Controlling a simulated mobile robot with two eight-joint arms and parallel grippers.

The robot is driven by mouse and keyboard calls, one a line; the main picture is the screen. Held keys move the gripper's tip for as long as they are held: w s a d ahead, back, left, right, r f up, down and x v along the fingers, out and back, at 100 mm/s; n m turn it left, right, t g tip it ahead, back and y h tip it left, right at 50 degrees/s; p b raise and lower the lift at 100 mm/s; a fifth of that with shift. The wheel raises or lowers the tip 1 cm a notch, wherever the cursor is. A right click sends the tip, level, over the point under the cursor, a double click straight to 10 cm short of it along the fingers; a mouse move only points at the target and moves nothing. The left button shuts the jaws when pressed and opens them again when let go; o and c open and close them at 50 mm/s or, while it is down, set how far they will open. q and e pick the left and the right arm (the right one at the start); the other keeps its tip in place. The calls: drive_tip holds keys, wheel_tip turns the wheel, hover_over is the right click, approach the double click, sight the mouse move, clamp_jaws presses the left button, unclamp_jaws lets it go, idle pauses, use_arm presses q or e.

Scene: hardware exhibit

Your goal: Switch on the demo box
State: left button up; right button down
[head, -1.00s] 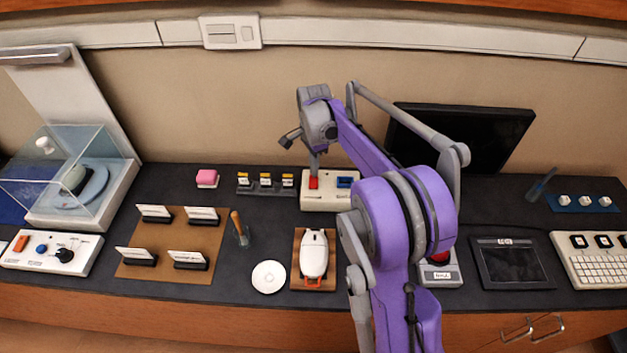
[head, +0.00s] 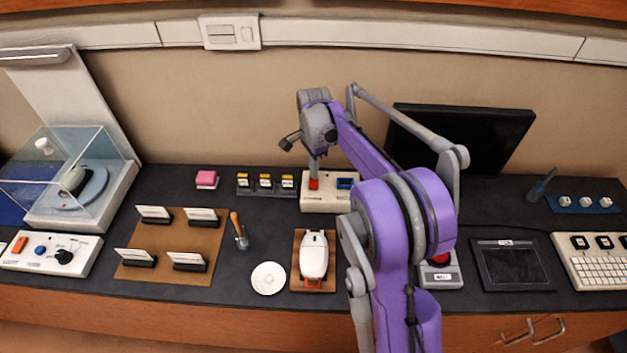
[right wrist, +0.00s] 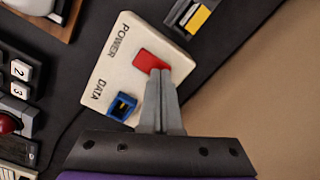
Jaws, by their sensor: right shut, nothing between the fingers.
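The demo box is a cream box (head: 327,204) at the back middle of the counter. In the right wrist view, the box (right wrist: 103,75) carries the words POWER and DATA. A red rocker switch (right wrist: 151,62) sits beside POWER, and a blue socket (right wrist: 122,106) sits beside DATA. My right gripper (right wrist: 160,75) is shut and empty, its fingertips over the lower edge of the red switch, seemingly touching it. In the head view, the right gripper (head: 314,178) points down onto the red switch. My left gripper is not in view.
A rack with yellow-topped blocks (head: 265,184) stands just left of the box. A dark monitor (head: 462,138) stands behind my arm. A white mouse-like device (head: 314,255) lies on a brown board in front. The wall is close behind.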

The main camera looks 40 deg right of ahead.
drive_tip(key=shift+r+p, duration=1.75)
drive_tip(key=shift+r, duration=1.55)
drive_tip(key=s+a+r+n+t, duration=0.1)
drive_tip(key=s+a+n+t, duration=0.3)
drive_tip(key=s+a+n, duration=1.2)
drive_tip(key=s+a+f+n+t, duration=0.1)
drive_tip(key=s+a+f+n, duration=0.3)
drive_tip(key=s+a, duration=0.1)
drive_tip(key=shift+s+a, duration=0.35)
drive_tip(key=shift+s, duration=0.25)
